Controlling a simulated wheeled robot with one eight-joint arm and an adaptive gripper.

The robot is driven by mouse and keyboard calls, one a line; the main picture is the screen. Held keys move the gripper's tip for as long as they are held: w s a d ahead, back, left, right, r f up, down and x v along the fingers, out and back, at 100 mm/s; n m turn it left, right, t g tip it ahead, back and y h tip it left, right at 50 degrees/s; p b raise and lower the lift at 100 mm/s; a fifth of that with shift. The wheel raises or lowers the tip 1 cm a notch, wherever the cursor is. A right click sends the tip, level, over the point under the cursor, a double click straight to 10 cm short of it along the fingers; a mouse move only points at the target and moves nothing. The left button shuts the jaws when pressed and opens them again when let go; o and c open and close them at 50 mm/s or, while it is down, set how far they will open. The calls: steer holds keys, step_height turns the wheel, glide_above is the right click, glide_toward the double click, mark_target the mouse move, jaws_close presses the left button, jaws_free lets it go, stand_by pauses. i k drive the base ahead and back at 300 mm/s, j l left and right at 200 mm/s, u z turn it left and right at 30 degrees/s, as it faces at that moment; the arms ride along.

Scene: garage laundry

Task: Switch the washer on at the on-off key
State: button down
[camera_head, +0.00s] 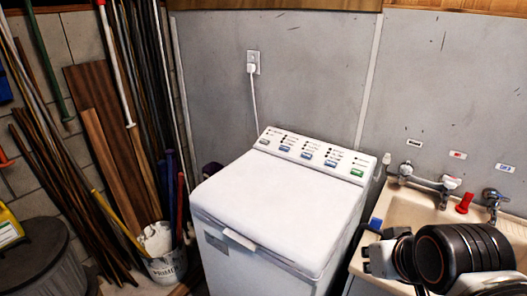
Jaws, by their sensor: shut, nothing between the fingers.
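The white washer (275,213) stands in the middle against the grey wall, with its lid shut. Its sloped control panel (318,150) runs along the back edge of the top. The labels and small dots above the keys are too small to read, so I cannot tell which is the on-off key. Part of my arm shows at lower right, apart from the panel. My gripper cannot be made out.
A sink (405,208) with taps (446,184) and a red object (464,203) stands at right. A white plug (252,67) sits in the wall socket. Poles and planks (105,150), a bucket (166,266) and a dark bin (38,262) crowd the left. The washer top is clear.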

mark_target(262, 141)
steer(key=z, duration=1.5)
steer(key=k+j, duration=0.1)
steer(key=j, duration=0.55)
steer(key=k+j, duration=0.1)
steer(key=j, duration=1.25)
steer(key=k+j, duration=0.15)
steer(key=j, duration=0.5)
steer(key=k+j, duration=0.1)
steer(key=j, duration=0.6)
steer(key=k+j, duration=0.1)
steer(key=j, duration=0.55)
